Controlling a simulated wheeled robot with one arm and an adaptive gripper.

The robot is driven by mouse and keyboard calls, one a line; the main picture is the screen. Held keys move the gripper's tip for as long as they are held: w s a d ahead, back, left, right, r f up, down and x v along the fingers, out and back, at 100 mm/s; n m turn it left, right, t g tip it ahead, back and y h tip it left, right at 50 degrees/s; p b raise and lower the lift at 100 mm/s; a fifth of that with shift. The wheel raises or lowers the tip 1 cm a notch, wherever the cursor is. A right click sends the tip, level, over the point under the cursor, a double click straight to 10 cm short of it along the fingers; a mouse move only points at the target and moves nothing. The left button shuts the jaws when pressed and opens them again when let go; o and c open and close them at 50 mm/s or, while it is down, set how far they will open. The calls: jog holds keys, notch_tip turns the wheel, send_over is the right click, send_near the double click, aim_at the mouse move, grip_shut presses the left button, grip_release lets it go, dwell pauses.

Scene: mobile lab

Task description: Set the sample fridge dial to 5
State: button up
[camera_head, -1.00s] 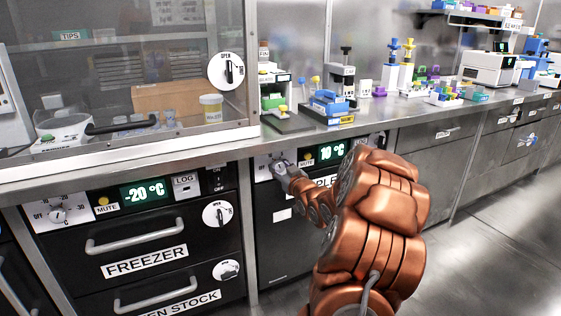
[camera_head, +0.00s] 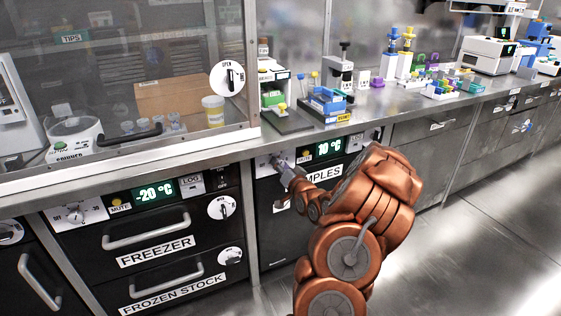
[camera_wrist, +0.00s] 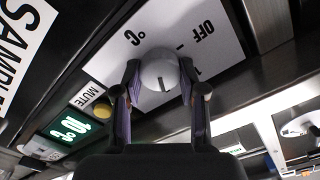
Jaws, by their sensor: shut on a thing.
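The sample fridge's dial (camera_wrist: 158,74) is a round grey knob on a white plate (camera_wrist: 205,30) with OFF and °C markings, upside down in the wrist view. A short dark line shows on its face; I cannot tell which number it points to. My gripper (camera_wrist: 160,70) has one finger on each side of the knob and is shut on it. In the head view my gripper (camera_head: 287,172) is at the fridge's white dial plate (camera_head: 262,166) and mostly covers the knob. The fridge display (camera_head: 329,148) reads 10 °C. My arm hides part of the SAMPLES label (camera_head: 324,173).
The freezer (camera_head: 155,250) is left of the sample fridge, with its own dial (camera_head: 75,214) and a -20 °C display (camera_head: 153,192). A steel counter (camera_head: 300,137) with lab equipment overhangs both. The floor (camera_head: 480,230) at right is clear.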

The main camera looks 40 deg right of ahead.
jog(key=shift+d+r+m, duration=0.1)
jog(key=shift+m, duration=0.4)
jog(key=o, duration=1.1)
jog(key=shift+o, duration=0.2)
jog(key=shift+s, duration=0.1)
jog(key=v, duration=1.2)
